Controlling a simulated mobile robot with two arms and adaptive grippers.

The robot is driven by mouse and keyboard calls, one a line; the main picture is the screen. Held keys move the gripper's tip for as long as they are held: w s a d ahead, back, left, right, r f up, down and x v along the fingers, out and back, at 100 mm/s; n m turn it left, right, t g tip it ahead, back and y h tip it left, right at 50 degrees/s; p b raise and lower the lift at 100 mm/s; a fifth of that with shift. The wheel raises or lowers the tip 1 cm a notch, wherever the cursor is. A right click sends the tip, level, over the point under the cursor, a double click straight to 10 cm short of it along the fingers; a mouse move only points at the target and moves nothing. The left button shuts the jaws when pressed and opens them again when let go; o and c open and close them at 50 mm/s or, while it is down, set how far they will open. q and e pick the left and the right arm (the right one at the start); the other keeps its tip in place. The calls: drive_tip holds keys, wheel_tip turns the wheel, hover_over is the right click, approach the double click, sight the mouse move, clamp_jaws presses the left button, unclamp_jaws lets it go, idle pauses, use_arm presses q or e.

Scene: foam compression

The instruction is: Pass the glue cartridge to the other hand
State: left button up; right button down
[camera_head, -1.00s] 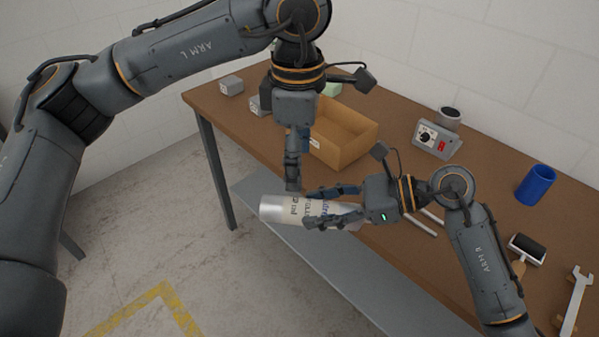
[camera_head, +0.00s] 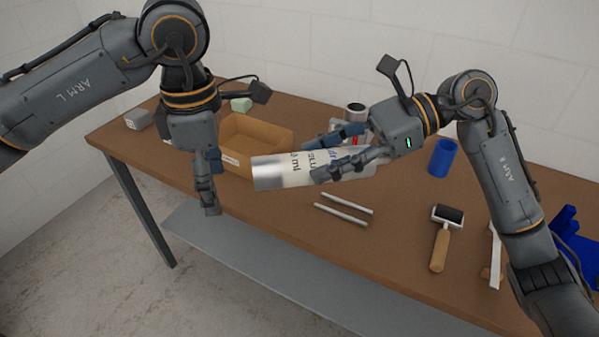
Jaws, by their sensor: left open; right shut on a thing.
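The glue cartridge (camera_head: 283,171) is a white and silver cylinder with dark lettering. It lies roughly level above the table, its silver end pointing left. My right gripper (camera_head: 318,160) is shut on it, with fingers along both sides of its right part, hiding some of that end. My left gripper (camera_head: 207,200) points down at the left, near the table's front edge. It is open and empty, apart from the cartridge by a gap. Its fingers overlap in this view, so the opening between them hardly shows.
An open cardboard box (camera_head: 262,135) stands behind the cartridge. Two pale rods (camera_head: 342,209) lie on the brown table (camera_head: 390,240). A roller (camera_head: 441,238) with a wooden handle and a blue cup (camera_head: 443,158) are to the right. A grey block (camera_head: 138,120) sits at the back left.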

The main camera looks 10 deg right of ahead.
sight(292, 156)
use_arm(q)
drive_tip(key=d+r+h, duration=0.1)
drive_tip(key=d+r, duration=0.1)
drive_tip(key=r, duration=0.2)
drive_tip(key=d+r+h, duration=0.2)
drive_tip(key=d+r, duration=0.1)
drive_tip(key=r, duration=0.1)
drive_tip(key=d+r+h, duration=0.1)
drive_tip(key=d+r, duration=0.1)
drive_tip(key=r, duration=0.2)
drive_tip(key=shift+s+d+r, duration=0.15)
drive_tip(key=shift+d, duration=0.2)
use_arm(e)
drive_tip(key=shift+d+r, duration=0.15)
drive_tip(key=shift+r, duration=0.05)
use_arm(q)
drive_tip(key=shift+d+r, duration=0.1)
drive_tip(key=shift+d, duration=0.1)
drive_tip(key=x, duration=1.1)
drive_tip(key=shift+w+d, duration=0.2)
drive_tip(key=shift+d, duration=0.1)
drive_tip(key=shift+h, duration=0.3)
drive_tip(key=c, duration=1.3)
clamp_jaws()
use_arm(e)
drive_tip(key=c, duration=1.1)
unclamp_jaws()
drive_tip(key=o, duration=0.5)
